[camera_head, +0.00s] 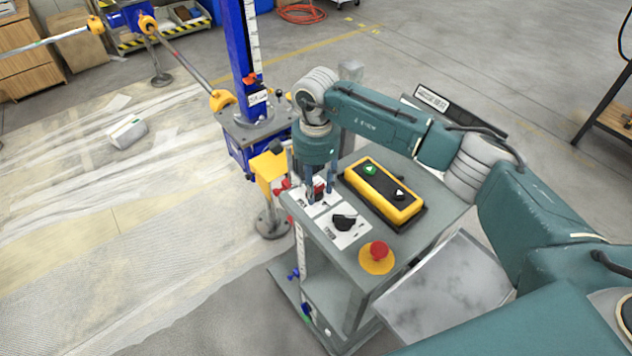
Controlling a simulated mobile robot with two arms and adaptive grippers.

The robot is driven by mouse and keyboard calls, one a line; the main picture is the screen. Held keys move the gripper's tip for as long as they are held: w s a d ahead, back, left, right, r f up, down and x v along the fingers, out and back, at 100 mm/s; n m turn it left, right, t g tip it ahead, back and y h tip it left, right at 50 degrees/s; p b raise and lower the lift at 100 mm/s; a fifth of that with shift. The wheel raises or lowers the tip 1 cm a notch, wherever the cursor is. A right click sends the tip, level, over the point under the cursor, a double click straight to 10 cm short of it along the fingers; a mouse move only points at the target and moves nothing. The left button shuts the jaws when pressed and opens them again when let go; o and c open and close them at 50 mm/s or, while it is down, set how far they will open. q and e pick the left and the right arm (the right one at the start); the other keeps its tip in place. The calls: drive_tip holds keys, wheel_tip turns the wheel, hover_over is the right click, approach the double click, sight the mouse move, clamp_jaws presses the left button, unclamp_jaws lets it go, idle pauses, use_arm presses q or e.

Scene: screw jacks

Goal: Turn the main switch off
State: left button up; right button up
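A grey control stand (437,193) carries the controls on its top. A red switch knob (319,187) on a white plate sits at the top's left edge, partly hidden by my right gripper. A black rotary knob (344,221) sits on a second white plate (352,238) in front of it. My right gripper (320,196) points down over the red knob, its fingers apart on either side of it. I cannot tell whether the fingers touch the knob. My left gripper is not in view.
A yellow button box (384,190) with green and white arrow buttons lies beside the gripper. A red emergency stop (379,251) on a yellow base is at the front corner. A blue screw jack column (243,60) stands behind.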

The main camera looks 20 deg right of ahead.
drive_tip(key=shift+c, duration=1.1)
clamp_jaws()
